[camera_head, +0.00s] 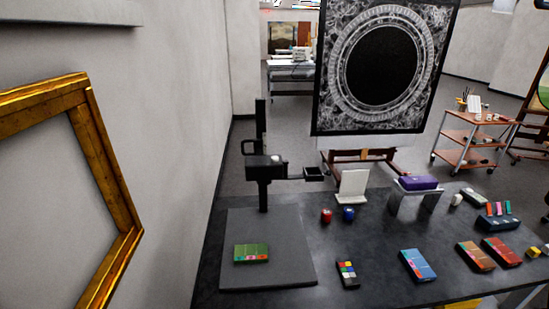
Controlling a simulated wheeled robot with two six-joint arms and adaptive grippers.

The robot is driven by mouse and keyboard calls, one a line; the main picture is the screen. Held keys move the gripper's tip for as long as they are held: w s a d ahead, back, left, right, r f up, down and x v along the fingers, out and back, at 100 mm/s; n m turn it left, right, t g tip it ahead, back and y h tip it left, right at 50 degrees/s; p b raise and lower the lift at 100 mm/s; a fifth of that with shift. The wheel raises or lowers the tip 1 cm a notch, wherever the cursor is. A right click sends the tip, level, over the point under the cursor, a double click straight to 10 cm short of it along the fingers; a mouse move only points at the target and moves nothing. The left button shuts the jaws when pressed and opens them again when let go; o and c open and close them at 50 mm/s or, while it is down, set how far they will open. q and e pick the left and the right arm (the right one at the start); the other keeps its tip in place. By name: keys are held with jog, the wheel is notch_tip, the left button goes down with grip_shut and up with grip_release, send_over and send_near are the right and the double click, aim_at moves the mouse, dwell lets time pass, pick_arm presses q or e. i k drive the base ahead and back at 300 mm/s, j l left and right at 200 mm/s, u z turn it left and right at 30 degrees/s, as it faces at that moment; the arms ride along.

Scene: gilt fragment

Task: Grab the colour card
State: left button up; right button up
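A small dark card with several coloured squares (347,273), which looks like the colour card, lies on the dark table (385,220) near its front edge. It is just right of the grey base board (300,273) of a black copy stand (263,168). A green block with small coloured marks (251,253) lies on that board. Neither of my grippers is in view, so I cannot see their state.
A red jar (326,215) and a blue jar (348,213) stand behind the card. A blue box (417,265), brown box (475,256) and red box (501,252) lie to its right. A purple box (418,183) rests on a stand. A gold frame (122,215) is at the left.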

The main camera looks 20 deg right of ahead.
aim_at(349, 276)
jog(key=z, duration=1.35)
